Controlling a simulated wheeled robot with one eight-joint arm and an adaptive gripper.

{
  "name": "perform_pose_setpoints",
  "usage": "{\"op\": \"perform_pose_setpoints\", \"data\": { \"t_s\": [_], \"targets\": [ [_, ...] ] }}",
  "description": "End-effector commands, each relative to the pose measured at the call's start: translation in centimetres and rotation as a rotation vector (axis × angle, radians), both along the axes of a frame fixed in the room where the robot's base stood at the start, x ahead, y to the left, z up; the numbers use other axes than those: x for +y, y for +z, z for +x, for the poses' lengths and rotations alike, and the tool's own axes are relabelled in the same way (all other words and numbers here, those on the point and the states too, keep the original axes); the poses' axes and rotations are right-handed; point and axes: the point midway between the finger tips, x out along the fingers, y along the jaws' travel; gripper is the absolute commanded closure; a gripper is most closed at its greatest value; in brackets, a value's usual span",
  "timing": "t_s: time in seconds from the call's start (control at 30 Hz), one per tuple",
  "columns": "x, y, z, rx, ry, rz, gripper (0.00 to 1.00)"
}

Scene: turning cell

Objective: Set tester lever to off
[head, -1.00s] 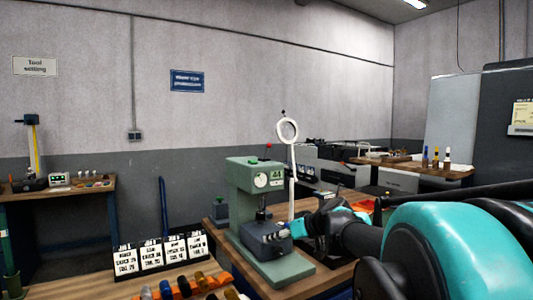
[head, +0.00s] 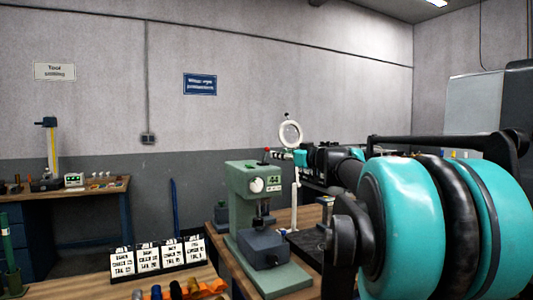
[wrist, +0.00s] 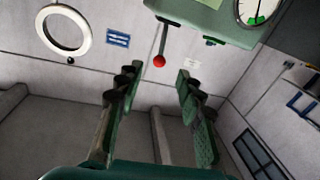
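The green tester (head: 240,185) stands on the bench in the head view, with a round dial on its front. Its lever has a red knob (head: 267,149) at the tester's top right. In the wrist view the lever is a grey rod with a red knob (wrist: 160,61), beside the dial. My gripper (wrist: 157,78) is open and empty, with one finger on each side of the picture and the knob between their tips in line of sight. I cannot tell contact. In the head view my gripper (head: 286,156) is just right of the lever, partly hidden by the arm.
A white ring lamp (head: 290,134) stands close behind my gripper, and its ring (wrist: 63,30) shows in the wrist view. A dark block (head: 264,248) sits on the tester's base. Printed cards (head: 158,257) stand on the front bench.

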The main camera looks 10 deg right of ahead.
Motion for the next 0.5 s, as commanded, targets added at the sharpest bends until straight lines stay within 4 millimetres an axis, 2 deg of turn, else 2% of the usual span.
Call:
{"op": "perform_pose_setpoints", "data": {
  "t_s": [0.3, 0.5],
  "targets": [
    [3.0, 0.0, 5.6, 0.0, 0.003, 0.0, 0.63],
    [4.1, 0.0, 7.9, 0.0, 0.002, 0.0, 0.63]
  ]
}}
